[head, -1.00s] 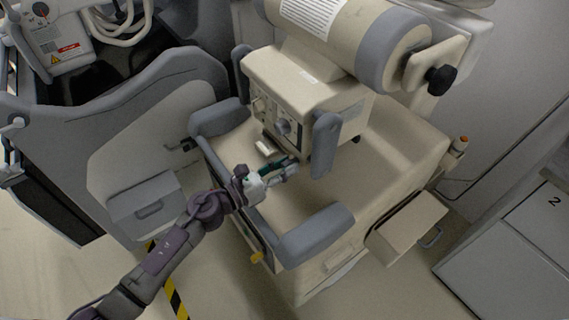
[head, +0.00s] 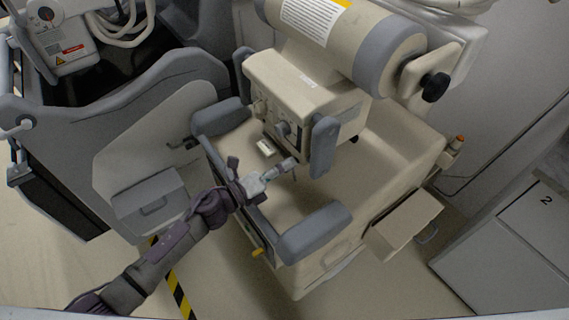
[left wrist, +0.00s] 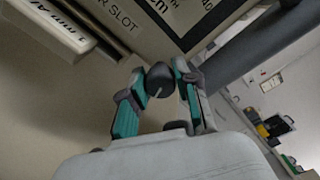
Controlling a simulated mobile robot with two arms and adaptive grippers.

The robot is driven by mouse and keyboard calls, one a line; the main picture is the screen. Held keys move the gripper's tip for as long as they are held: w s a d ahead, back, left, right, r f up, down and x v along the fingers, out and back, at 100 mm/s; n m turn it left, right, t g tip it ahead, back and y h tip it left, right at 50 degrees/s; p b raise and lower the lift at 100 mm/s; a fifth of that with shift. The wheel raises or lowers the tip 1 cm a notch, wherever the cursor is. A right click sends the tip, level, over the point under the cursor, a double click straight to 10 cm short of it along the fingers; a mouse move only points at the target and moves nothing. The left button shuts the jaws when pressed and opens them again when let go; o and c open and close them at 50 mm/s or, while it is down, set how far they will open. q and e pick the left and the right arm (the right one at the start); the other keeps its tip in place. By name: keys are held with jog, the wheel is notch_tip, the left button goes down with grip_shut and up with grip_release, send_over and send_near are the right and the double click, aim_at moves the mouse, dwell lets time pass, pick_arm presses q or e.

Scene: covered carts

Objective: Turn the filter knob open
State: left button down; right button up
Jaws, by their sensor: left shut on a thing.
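A beige box-shaped head hangs from the big cylinder, with its control panel (head: 272,118) facing left. My left gripper (head: 292,163) is below the lower right end of this panel, beside the grey handle. In the left wrist view a dark round knob (left wrist: 160,79) with a pale line sits between the teal-padded fingertips of my left gripper (left wrist: 161,84). The gripper is shut on it. The knob is near lettering that reads "ER SLOT". In the head view this knob is hidden at the fingertips. My right gripper is out of view.
Grey padded bars (head: 317,232) and a grey vertical handle (head: 325,146) flank the gripper. A small pale block (head: 265,148) lies on the cart top. In the left wrist view a block marked "1 mm Al" (left wrist: 50,27) shows at upper left.

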pick_arm(q)
jog(key=shift+s+d+f+n, duration=0.1)
jog(key=shift+f+n, duration=0.05)
jog(key=shift+n, duration=0.25)
jog(key=c, duration=0.9)
grip_release()
jog(key=shift+o, duration=0.2)
jog(key=v, duration=1.1)
jog(key=shift+s+a, duration=0.2)
jog(key=shift+a, duration=0.1)
jog(key=shift+s+a, duration=0.1)
jog(key=shift+a, duration=0.05)
